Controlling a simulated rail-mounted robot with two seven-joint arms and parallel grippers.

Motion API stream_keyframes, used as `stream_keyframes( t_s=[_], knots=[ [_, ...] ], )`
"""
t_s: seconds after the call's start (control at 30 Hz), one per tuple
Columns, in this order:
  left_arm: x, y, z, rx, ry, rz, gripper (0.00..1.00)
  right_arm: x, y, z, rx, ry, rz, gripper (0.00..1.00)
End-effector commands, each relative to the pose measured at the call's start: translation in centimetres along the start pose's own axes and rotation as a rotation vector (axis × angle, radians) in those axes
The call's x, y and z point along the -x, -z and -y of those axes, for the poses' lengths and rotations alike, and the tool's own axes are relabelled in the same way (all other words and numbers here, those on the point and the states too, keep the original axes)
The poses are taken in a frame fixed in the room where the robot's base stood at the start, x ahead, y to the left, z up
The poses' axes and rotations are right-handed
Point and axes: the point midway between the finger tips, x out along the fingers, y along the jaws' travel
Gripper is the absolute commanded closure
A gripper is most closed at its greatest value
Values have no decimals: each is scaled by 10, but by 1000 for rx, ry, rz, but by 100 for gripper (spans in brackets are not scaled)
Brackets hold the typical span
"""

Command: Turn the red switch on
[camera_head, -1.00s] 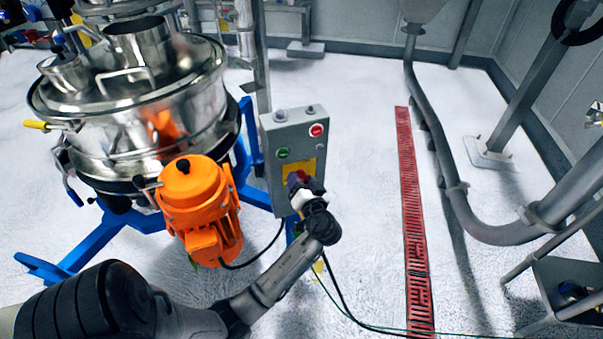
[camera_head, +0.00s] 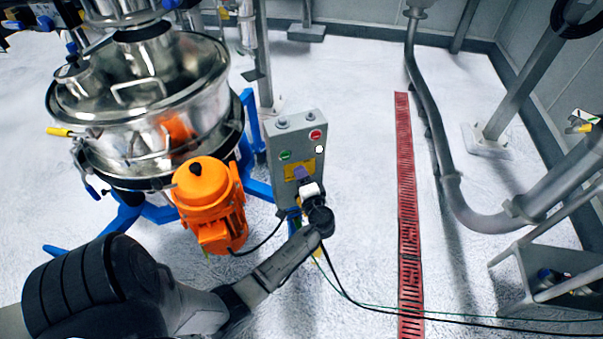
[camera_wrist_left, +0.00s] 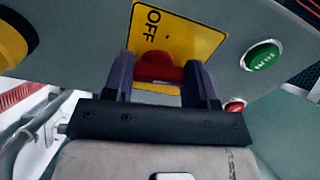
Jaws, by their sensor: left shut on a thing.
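The red switch (camera_wrist_left: 158,68) sits on a yellow plate (camera_wrist_left: 172,40) with a black OFF mark, in the left wrist view. My left gripper (camera_head: 303,172) is at the front of the grey control box (camera_head: 316,166). Its two purple fingers are on either side of the red switch and shut on it. In the head view the gripper hides the switch, and only part of the yellow plate shows. The left wrist view shows the red handle lying roughly crosswise between the fingers. My right gripper is not in view.
A green button (camera_head: 285,155) and a red button (camera_head: 315,134) are on the box above the plate. An orange motor (camera_head: 210,205) and the steel sifter (camera_head: 150,95) stand to the left. A cable hangs below the box. Floor to the right is clear up to the red grating (camera_head: 405,200).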

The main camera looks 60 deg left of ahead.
Motion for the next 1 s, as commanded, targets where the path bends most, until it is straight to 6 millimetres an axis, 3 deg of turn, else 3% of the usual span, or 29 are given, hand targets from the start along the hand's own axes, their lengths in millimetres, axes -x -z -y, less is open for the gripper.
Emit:
stream_keyframes(
  t_s=[0.3, 0.9, 0.93, 1.0],
  knots=[
    [0, 1, 2, -121, 1, -1, 72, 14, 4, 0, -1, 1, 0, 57],
    [0, 1, 1, -151, 1, -1, 72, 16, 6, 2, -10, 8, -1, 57],
    [0, 1, 1, -151, 1, -1, 46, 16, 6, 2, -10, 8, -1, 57],
    [0, 1, 1, -150, 1, -1, 40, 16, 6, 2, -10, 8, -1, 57]
  ],
)
